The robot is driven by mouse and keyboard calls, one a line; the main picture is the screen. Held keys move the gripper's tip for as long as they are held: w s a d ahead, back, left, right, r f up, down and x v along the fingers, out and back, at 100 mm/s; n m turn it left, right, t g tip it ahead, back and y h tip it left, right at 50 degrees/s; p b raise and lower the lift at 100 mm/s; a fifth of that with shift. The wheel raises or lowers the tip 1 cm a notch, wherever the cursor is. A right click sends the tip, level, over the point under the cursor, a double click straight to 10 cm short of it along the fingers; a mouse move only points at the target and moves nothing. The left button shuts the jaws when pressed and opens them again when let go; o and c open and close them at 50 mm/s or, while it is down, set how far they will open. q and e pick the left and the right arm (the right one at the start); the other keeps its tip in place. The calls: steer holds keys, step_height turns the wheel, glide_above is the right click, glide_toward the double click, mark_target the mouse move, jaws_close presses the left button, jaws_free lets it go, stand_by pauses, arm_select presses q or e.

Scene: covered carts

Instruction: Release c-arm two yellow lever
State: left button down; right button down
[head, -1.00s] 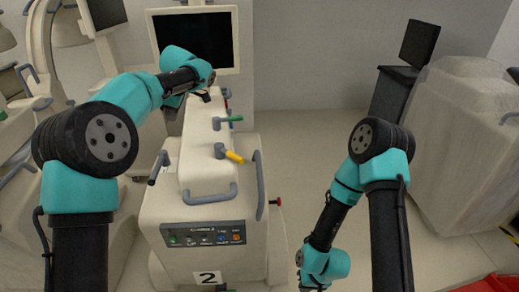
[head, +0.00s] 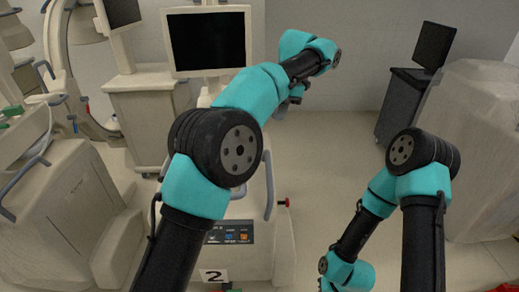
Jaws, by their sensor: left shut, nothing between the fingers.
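The cream cart labelled 2 (head: 262,262) stands in the lower middle of the head view, with a control panel (head: 232,235) on its front. My left arm crosses in front of the cart, so the yellow lever and most of the cart's top are hidden. My left gripper (head: 282,108) shows small and partly covered beyond my left forearm, near the cart's upper right side. It is shut and empty. My right arm hangs to the right of the cart, and its gripper is out of the frame.
A monitor (head: 206,42) stands behind the cart. Grey handles (head: 268,180) and a red knob (head: 286,203) are on the cart's right side. A covered machine (head: 485,150) and a dark cart (head: 405,105) stand at right. Open floor (head: 325,150) lies between.

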arm_select(q)
steer(key=shift+f, duration=0.1)
steer(key=s+a+f, duration=0.3)
steer(key=a+f, duration=0.2)
steer(key=f, duration=0.5)
steer(key=shift+s+a, duration=0.35)
steer(key=shift+a, duration=0.05)
stand_by(0.3)
